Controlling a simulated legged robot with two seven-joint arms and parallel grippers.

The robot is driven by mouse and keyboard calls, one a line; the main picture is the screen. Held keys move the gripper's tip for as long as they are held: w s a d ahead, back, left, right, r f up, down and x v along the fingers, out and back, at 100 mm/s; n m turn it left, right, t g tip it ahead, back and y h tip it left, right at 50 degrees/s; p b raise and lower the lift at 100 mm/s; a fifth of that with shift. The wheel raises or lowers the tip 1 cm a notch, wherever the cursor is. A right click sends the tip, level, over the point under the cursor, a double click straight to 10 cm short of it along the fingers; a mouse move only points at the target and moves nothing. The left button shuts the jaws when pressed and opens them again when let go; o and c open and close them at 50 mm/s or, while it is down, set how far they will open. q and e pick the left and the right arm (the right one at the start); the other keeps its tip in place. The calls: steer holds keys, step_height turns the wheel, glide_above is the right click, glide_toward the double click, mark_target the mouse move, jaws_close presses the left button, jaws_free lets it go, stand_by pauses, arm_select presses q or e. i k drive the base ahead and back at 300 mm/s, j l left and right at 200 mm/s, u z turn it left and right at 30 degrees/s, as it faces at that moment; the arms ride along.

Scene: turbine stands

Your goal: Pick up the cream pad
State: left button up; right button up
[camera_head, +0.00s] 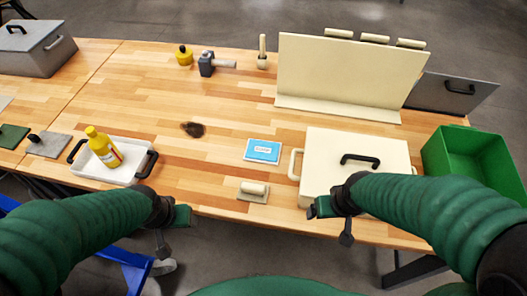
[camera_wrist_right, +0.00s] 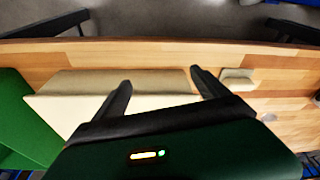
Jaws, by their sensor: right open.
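The cream pad (camera_head: 253,192) is a small flat plate with a rounded bar handle on top. It lies near the table's front edge, between my two grippers in the head view. It also shows in the right wrist view (camera_wrist_right: 237,84), beyond the right-hand finger. My right gripper (camera_head: 328,222) is open and empty, to the right of the pad by the front of the cream box; its two spread fingers show in the wrist view (camera_wrist_right: 161,80). My left gripper (camera_head: 172,225) is left of the pad, past the table's front edge; its finger gap is unclear.
A cream box (camera_head: 330,150) with a black handle stands right of the pad. A blue-and-white card (camera_head: 262,151) lies behind the pad. A white tray (camera_head: 88,168) holds a yellow bottle (camera_head: 104,147). A green bin (camera_head: 480,160) is far right.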

mark_target(248, 192)
steer(key=i+j, duration=0.1)
steer(key=j, duration=0.3)
steer(key=i+j, duration=0.15)
steer(key=j, duration=0.3)
steer(key=i+j, duration=0.1)
steer(key=j, duration=0.3)
